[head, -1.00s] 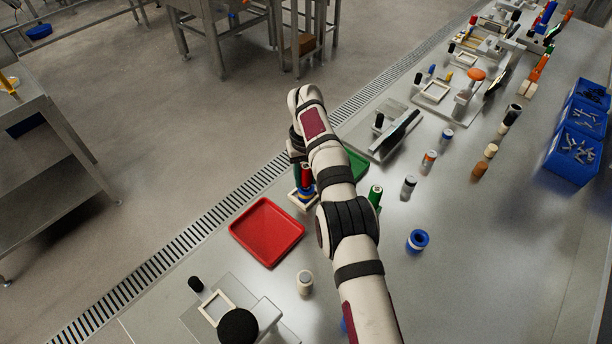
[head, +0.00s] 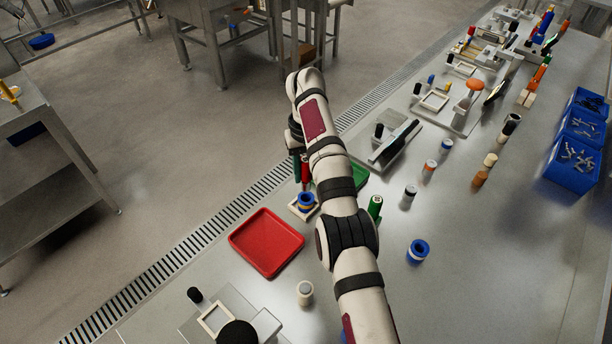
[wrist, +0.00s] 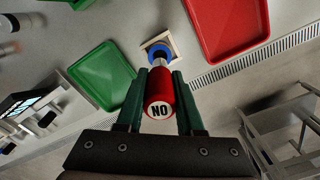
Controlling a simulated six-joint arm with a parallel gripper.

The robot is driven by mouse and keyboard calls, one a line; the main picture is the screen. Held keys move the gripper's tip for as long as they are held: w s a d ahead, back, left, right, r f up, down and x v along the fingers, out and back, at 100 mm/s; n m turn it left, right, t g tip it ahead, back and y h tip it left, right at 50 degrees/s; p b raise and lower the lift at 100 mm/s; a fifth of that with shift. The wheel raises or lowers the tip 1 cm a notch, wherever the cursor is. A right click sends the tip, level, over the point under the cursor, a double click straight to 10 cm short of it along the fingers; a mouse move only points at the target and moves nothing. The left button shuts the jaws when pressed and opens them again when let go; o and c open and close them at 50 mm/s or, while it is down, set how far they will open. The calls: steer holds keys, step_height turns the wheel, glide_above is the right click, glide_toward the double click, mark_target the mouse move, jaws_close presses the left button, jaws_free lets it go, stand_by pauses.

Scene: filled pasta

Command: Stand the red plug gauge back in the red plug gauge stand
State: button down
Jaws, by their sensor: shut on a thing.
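My gripper (wrist: 158,102) is shut on the red plug gauge (wrist: 159,92), whose red end marked "NO" faces the wrist camera. Its silver tip points away toward a square cream base (wrist: 174,45) with a blue ring-like piece (wrist: 158,50) on it. In the head view the red gauge (head: 305,170) is partly hidden by my gripper and wrist. It shows just beyond and above the cream base (head: 296,212) and blue piece (head: 305,199). This base looks like the stand, but no label shows. I cannot tell the gap between tip and base.
A red tray (head: 267,242) lies beside the base, and a green tray (wrist: 101,77) is on its other side. A green cylinder (head: 375,204), a blue ring (head: 418,249) and several small cylinders stand on the bench. A floor drain grate (head: 190,240) runs past the bench edge.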

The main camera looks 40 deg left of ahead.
steer(key=shift+r, duration=0.35)
